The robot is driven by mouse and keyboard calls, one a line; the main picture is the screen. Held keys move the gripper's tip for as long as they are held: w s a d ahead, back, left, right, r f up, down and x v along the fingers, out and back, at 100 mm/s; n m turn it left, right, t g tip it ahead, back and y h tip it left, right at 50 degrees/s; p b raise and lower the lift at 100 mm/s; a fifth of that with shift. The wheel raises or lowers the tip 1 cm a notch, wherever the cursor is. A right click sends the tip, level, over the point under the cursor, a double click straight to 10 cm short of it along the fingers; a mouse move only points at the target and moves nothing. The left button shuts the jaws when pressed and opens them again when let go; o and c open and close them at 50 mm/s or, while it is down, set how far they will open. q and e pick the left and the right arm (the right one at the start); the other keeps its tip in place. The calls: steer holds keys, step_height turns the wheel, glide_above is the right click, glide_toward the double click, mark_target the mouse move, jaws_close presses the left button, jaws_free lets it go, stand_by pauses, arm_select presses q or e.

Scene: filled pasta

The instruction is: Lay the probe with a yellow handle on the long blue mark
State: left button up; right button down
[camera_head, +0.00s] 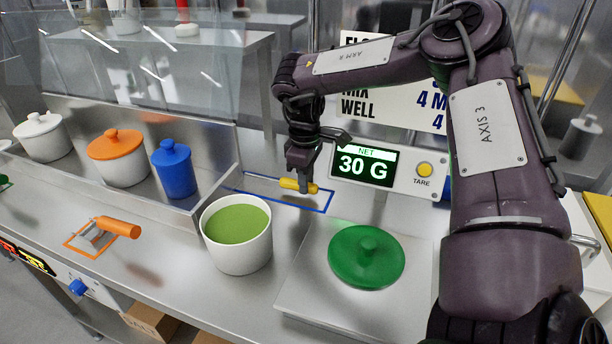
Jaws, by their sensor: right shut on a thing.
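The probe has a yellow handle (291,184) and a thin metal rod that runs left from it. My right gripper (303,187) points down and is shut on the yellow handle. The long blue mark (310,209) is a blue outline on the steel counter, behind the pot of green filling. The probe is over this mark, roughly lengthwise along it. I cannot tell whether it touches the counter. My left gripper is not in view.
A white pot of green filling (238,258) stands in front of the mark. A green lid (366,257) lies on the scale plate (310,285). The scale display (364,166) reads 30 G. An orange-handled tool (117,227) lies at left. Lidded pots, including a blue one (174,172), stand behind.

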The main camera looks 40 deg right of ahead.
stand_by(0.4)
steer(key=c, duration=1.1)
jaws_free()
steer(key=shift+c, duration=0.2)
steer(key=shift+o, duration=0.3)
steer(key=o, duration=0.8)
steer(key=shift+c, duration=0.2)
steer(key=shift+r, duration=0.15)
steer(key=shift+r+p, duration=2.25)
steer(key=shift+r, duration=1.65)
